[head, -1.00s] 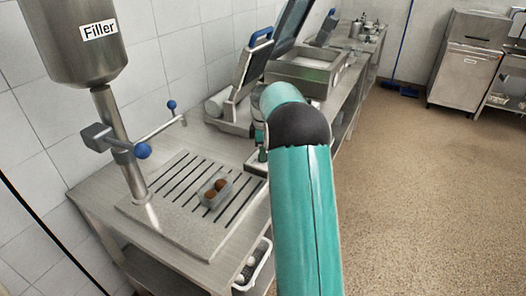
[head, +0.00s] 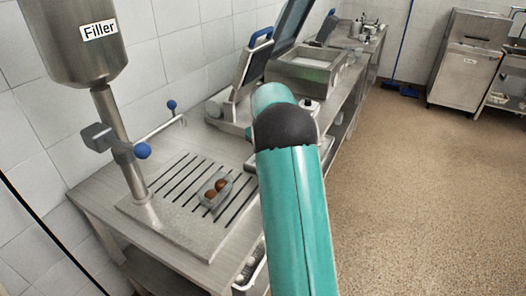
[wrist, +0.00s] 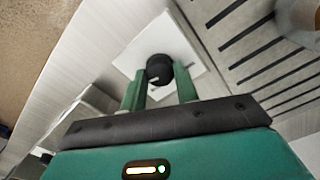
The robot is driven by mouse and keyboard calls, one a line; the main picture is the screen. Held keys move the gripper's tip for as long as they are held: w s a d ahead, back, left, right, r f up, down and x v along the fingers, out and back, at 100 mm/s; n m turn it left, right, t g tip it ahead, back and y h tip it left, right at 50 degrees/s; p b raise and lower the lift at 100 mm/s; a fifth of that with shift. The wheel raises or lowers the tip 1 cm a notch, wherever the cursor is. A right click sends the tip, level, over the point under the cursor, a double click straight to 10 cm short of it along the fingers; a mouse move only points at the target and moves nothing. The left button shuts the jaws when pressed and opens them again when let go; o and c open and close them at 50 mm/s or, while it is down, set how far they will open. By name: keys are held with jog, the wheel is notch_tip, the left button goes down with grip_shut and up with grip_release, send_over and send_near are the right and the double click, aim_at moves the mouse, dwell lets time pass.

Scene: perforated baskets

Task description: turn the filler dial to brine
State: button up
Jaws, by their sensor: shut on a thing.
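The dial is a round black knob (wrist: 160,68) with a small pale mark, on a square white plate in the wrist view. My gripper (wrist: 160,90) has its two green fingers closed on either side of the knob, shut on it. In the head view my teal arm hides the gripper and the dial. The steel filler (head: 85,45), labelled "Filler", stands at the left on a post above a slotted drain plate. No brine marking is readable.
A small clear tub (head: 215,191) with brown round items sits on the slotted drain plate (head: 170,228). A blue-knobbed lever (head: 143,150) sticks out from the filler post. A steel basin (head: 305,73) and a blue-handled machine stand behind. Open floor lies to the right.

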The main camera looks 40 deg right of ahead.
jog(key=m, duration=0.5)
jog(key=shift+r+m, duration=0.1)
jog(key=shift+m, duration=0.3)
dwell(0.4)
jog(key=o, duration=1)
jog(key=shift+c, duration=0.2)
notch_tip(320, 180, up, 14)
